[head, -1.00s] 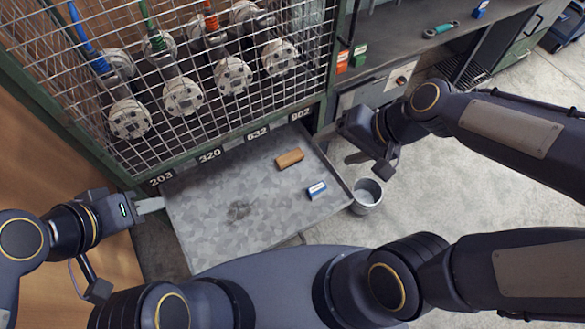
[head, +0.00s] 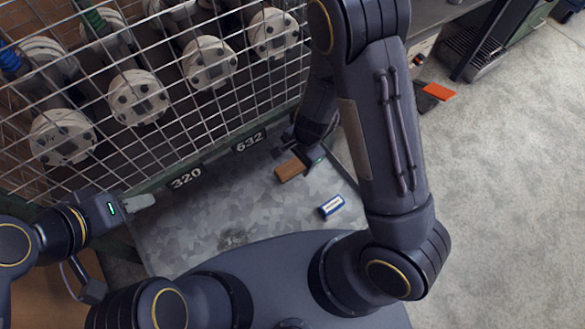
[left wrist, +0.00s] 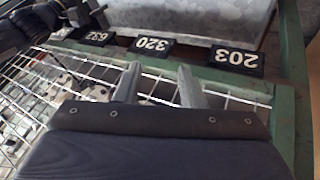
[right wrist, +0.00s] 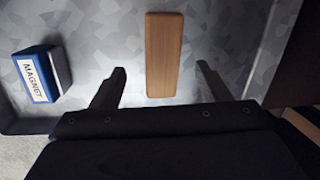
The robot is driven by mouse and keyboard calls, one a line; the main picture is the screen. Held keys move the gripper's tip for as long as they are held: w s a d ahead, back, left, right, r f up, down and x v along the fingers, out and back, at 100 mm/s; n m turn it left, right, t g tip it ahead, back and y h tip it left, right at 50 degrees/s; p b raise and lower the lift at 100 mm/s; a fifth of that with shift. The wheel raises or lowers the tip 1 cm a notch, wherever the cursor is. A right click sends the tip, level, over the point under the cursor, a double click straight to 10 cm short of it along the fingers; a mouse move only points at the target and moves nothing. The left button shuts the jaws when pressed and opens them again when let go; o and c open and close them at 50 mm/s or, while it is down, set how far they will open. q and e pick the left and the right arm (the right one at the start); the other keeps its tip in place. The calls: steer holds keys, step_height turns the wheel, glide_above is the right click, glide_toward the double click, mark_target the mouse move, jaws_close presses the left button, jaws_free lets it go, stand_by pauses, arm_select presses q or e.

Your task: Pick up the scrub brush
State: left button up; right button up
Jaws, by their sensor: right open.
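The scrub brush, seen as a plain brown wooden block (head: 290,170), lies on the grey metal tray (head: 190,235); any bristles are hidden. In the right wrist view the block (right wrist: 164,50) stands lengthwise between the fingers. My right gripper (right wrist: 160,72) is open, one finger on each side of the block's near end, apart from it. In the head view my right gripper (head: 298,150) is over the block and partly hides it. My left gripper (head: 146,202) is at the tray's left edge, empty. In the left wrist view its fingers (left wrist: 157,75) are apart.
A blue and white box marked MAGNET (right wrist: 38,75) lies on the tray beside the block; it also shows in the head view (head: 331,207). A wire mesh cage (head: 120,130) with flanged pipes stands behind the tray, above number plates (head: 187,178).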

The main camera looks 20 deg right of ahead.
mark_target(294, 165)
steer(key=f+b, duration=0.2)
steer(key=f, duration=0.1)
steer(key=a+f+b, duration=0.1)
steer(key=f, duration=0.1)
steer(key=shift+w+f, duration=0.1)
steer(key=shift+w, duration=0.25)
steer(key=shift+c, duration=0.4)
steer(key=c, duration=1.1)
